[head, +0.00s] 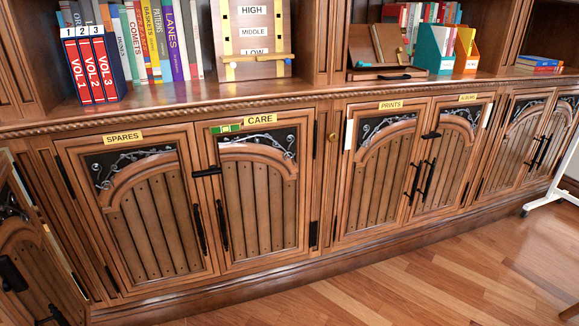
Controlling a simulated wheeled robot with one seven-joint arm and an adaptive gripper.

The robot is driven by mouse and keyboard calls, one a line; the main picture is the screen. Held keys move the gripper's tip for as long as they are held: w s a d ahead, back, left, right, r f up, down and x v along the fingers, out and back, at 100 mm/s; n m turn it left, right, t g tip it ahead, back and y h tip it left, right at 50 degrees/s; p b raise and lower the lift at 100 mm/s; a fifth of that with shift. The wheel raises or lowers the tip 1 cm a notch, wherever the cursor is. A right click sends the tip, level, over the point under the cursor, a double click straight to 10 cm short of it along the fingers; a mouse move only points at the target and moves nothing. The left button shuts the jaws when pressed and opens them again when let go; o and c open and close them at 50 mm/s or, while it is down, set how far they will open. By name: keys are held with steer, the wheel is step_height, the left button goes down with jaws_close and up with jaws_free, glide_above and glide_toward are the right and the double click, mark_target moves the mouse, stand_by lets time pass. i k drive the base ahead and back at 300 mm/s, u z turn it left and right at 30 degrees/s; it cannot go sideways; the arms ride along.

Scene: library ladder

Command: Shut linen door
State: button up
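No label reading linen shows in the head view, so I cannot tell which door is the linen door. The labelled doors are the spares door (150,215), the care door (260,195), the prints door (383,175) and a door (452,150) whose small label is hard to read. All of these look shut, with black pull handles. Two more arched doors at the right, one nearer (522,145) and one farther (563,135), show no readable label and look shut. My gripper is not in view.
Another arched door front (28,250) with black fittings stands at an angle at the left edge. Books (155,40), a HIGH/MIDDLE/LOW board (253,35) and coloured file holders (440,58) sit on the ledge above. A white stand (555,190) is at right. Wooden floor (430,280) in front is clear.

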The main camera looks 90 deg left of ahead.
mark_target(53, 298)
steer(key=u, duration=4.3)
steer(key=i, duration=0.45)
steer(key=u, duration=0.2)
steer(key=k, duration=1.5)
steer(key=z, duration=0.65)
steer(key=i, duration=0.75)
steer(key=u, duration=0.7)
